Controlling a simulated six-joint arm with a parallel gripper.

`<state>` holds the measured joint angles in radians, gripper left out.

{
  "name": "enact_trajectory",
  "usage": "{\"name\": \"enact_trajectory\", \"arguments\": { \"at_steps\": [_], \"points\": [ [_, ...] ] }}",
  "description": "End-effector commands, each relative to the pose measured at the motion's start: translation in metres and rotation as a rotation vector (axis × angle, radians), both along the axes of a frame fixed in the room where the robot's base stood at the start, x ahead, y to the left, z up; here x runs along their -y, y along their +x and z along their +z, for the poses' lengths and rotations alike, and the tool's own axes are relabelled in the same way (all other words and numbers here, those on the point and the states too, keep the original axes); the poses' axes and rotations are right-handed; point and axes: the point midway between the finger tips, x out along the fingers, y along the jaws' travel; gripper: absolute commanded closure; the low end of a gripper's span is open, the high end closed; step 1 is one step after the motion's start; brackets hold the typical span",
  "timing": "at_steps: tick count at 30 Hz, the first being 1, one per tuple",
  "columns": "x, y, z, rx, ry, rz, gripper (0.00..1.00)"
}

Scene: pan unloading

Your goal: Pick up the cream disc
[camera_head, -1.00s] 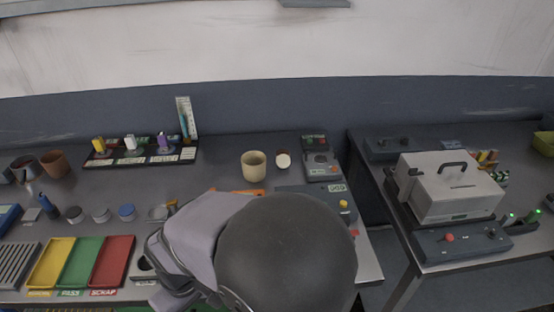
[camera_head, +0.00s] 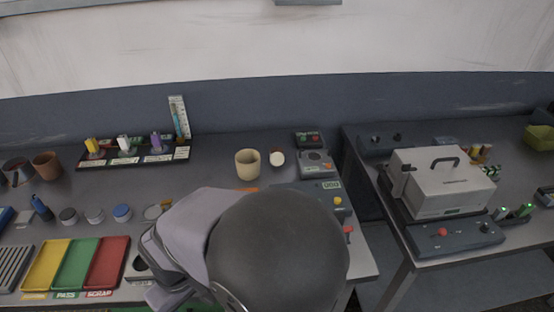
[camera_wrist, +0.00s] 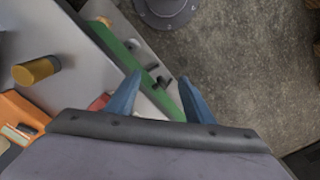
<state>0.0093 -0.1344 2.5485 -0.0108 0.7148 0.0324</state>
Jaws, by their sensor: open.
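A small round cream thing (camera_head: 277,158), which looks like the cream disc, is at the back of the left bench in the head view. It is just right of a cream cup (camera_head: 247,164); what it rests on is unclear. The disc does not show in the wrist view. My gripper (camera_wrist: 160,92) shows in the wrist view with its two blue fingers apart and nothing between them. Below the fingers are a green edge strip and grey floor. In the head view my arm hides the fingers, and the gripper is clear of the disc.
A grey instrument (camera_head: 316,163) stands right of the disc. Yellow, green and red trays (camera_head: 105,264) lie at front left. A rack (camera_head: 135,153) with coloured pieces stands at the back. A gap separates the right bench, with its metal box (camera_head: 443,183).

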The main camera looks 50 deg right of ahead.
Motion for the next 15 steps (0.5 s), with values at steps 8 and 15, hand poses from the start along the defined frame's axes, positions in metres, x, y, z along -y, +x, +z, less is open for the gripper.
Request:
{"name": "enact_trajectory", "arguments": {
  "at_steps": [8,15],
  "points": [
    [0.041,0.051,0.061,0.131,-0.045,-0.348,0.52],
    [0.095,0.099,0.119,0.281,-0.070,-0.698,0.52]
  ]
}}
